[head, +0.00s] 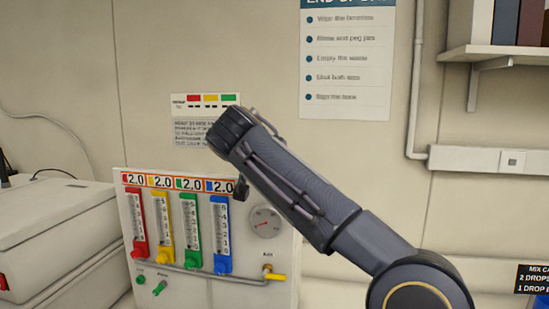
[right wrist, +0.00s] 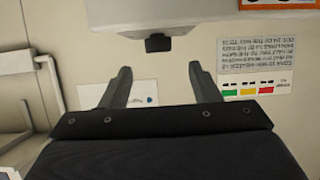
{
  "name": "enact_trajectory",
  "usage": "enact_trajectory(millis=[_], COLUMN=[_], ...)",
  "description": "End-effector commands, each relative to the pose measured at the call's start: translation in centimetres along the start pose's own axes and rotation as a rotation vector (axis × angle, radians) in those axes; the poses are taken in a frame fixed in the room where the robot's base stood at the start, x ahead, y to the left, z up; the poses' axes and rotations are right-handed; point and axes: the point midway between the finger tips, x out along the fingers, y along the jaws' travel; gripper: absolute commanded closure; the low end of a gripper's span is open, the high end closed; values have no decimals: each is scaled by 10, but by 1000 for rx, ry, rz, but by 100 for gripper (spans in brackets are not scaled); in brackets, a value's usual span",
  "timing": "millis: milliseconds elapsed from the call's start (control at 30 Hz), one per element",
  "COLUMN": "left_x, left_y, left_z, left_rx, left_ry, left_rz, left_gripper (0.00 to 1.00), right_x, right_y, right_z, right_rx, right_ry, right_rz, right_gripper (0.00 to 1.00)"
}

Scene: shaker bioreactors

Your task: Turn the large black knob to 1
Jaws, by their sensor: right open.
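A black knob (right wrist: 158,43) shows in the right wrist view at the edge of the white panel (right wrist: 215,12), which appears upside down there. My right gripper (right wrist: 162,68) is open and empty, its two fingers pointing toward the panel. The knob lies just beyond the fingertips, between their lines and apart from them. In the head view my right arm crosses the panel's upper right corner. A small dark piece (head: 240,188) shows below the arm; I cannot tell whether it is the knob or a fingertip. The knob's marks are not visible. My left gripper is not in view.
The panel carries red (head: 137,225), yellow (head: 162,225), green (head: 190,230) and blue (head: 221,235) flow tubes, a round gauge (head: 265,222) and a yellow-handled valve (head: 275,276). A white machine (head: 55,235) stands to the left. A wall shelf (head: 490,52) is at upper right.

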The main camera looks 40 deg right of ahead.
Motion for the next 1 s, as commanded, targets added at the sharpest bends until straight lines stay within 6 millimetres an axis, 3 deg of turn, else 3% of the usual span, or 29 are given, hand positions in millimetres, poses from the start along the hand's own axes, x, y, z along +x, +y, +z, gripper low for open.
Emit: enact_trajectory(millis=[400, 600, 833, 1000], left_x=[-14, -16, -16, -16], left_y=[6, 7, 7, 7], left_z=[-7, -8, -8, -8], left_rx=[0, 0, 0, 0], left_ry=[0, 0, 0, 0], left_rz=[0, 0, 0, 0], left_gripper=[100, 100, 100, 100], right_x=[62, 73, 74, 74], right_y=[1, 1, 1, 1], right_z=[-2, -1, 0, 0], right_rx=[-1, 0, -1, -1], right_ry=[-1, 1, 1, 1], right_rz=[4, 1, 0, 0], right_gripper=[44, 44, 44, 66])
